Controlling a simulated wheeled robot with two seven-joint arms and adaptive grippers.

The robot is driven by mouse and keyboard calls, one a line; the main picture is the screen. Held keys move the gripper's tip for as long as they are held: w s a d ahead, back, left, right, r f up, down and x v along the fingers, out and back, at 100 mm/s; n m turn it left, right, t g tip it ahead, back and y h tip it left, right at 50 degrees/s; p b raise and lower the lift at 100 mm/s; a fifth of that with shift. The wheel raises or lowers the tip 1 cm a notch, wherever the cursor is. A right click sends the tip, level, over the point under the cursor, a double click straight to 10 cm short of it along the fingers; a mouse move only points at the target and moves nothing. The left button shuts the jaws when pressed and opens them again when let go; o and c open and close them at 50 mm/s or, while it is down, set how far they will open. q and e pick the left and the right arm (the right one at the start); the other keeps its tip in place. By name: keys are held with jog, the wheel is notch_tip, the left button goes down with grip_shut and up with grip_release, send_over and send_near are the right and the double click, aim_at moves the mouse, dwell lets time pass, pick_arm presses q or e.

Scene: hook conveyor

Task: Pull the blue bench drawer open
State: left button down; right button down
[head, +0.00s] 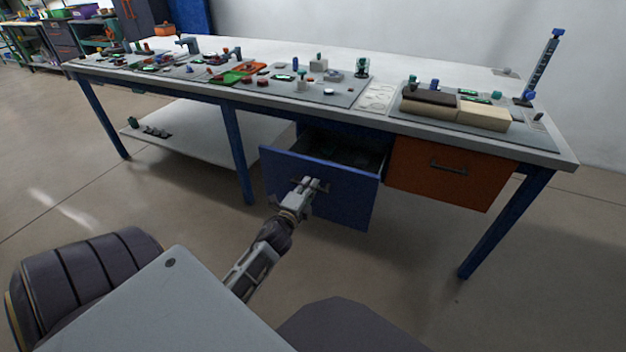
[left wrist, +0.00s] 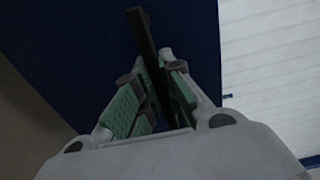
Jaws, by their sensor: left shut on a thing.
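The blue bench drawer (head: 340,196) stands pulled part way out under the bench, and its dark inside shows over the front panel. My left gripper (head: 314,184) is at the middle of the drawer front. In the left wrist view, its green-padded fingers (left wrist: 158,100) are shut on the dark bar handle (left wrist: 143,38), with the blue drawer front (left wrist: 85,50) behind. In the head view the handle is mostly hidden by the gripper. My right gripper is not in view.
The orange drawer (head: 450,172) to the right is shut. The bench (head: 385,122) carries many small parts and tools on its top. A blue bench leg (head: 237,150) stands left of the open drawer. The floor in front is clear.

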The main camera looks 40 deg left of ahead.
pick_arm(q)
jog(key=shift+s+d, duration=0.1)
jog(key=shift+s, duration=0.4)
jog(key=c, duration=1.5)
grip_release()
jog(key=shift+v, duration=3.75)
